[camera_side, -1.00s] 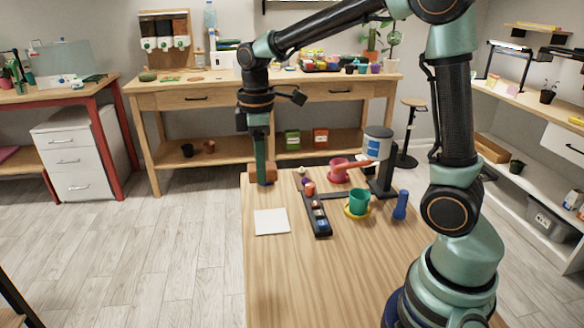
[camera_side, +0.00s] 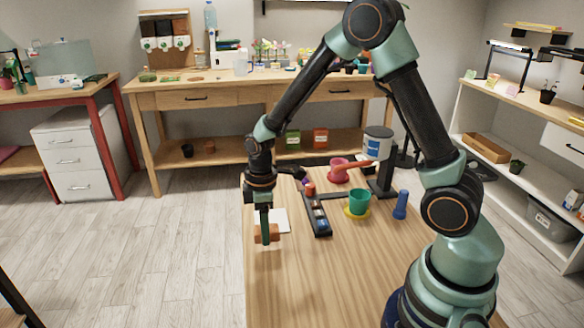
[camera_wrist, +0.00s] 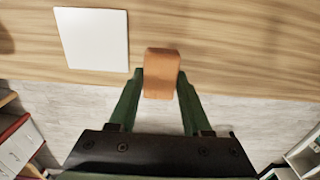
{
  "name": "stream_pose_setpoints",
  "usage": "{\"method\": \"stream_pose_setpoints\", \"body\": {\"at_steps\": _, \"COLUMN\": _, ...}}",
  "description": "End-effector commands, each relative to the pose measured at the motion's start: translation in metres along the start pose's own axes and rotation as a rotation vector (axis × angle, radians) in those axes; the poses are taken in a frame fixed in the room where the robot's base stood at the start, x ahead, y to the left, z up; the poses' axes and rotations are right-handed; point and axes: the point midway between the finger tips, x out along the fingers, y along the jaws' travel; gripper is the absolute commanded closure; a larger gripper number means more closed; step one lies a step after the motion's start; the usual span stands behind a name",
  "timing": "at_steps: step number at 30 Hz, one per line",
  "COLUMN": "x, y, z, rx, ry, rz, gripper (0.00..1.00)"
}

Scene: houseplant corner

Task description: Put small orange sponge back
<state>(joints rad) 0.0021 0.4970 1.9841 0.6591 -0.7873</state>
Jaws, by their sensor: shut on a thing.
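The small orange sponge (camera_side: 272,237) is a brownish-orange block between the fingers of my gripper (camera_side: 264,232), near the left edge of the table. In the wrist view the sponge (camera_wrist: 161,68) sits between the two green fingertips of my gripper (camera_wrist: 159,84), which are shut on it. It overlaps the table edge there, with floor showing below. A white square pad (camera_side: 282,221) lies flat on the table, partly hidden behind my gripper in the side view. The pad (camera_wrist: 92,38) is left of the sponge and apart from it in the wrist view.
A dark tray (camera_side: 320,225) with small items lies right of the pad. A green cup (camera_side: 359,200) on a yellow saucer, a blue dumbbell-shaped thing (camera_side: 401,205), a pink pot (camera_side: 339,168) and a white-and-blue can (camera_side: 376,146) stand further right. The near tabletop (camera_side: 320,285) is clear.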

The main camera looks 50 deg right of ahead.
Motion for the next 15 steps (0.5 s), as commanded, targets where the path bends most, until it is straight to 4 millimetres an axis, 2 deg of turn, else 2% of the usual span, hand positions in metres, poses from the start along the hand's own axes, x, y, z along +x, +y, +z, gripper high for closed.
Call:
{"method": "stream_pose_setpoints", "body": {"at_steps": 7, "x": 0.031, "y": -0.001, "z": 0.001, "rx": 0.000, "ry": -0.003, "rz": -0.003, "gripper": 0.96}}
{"method": "stream_pose_setpoints", "body": {"at_steps": 15, "x": 0.035, "y": 0.000, "z": 0.000, "rx": 0.000, "ry": 0.000, "rz": 0.000, "gripper": 0.96}}
